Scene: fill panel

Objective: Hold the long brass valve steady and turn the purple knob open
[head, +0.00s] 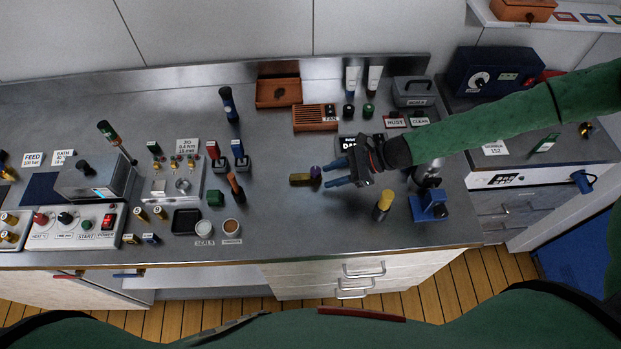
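The long brass valve (299,177) lies on the steel bench near the middle of the head view. The purple knob (316,171) is at its right end. My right gripper (332,173) comes in from the right, its two blue fingers open and pointing left. The fingertips are close to the knob, one on the far side and one on the near side. I cannot tell whether they touch it. My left gripper is not in view.
A black-handled tool (229,104) and small red and blue switches stand left of the valve. A yellow-topped cylinder (383,205) and a blue stand (428,206) are to the right, below my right arm. Bare bench lies in front of the valve.

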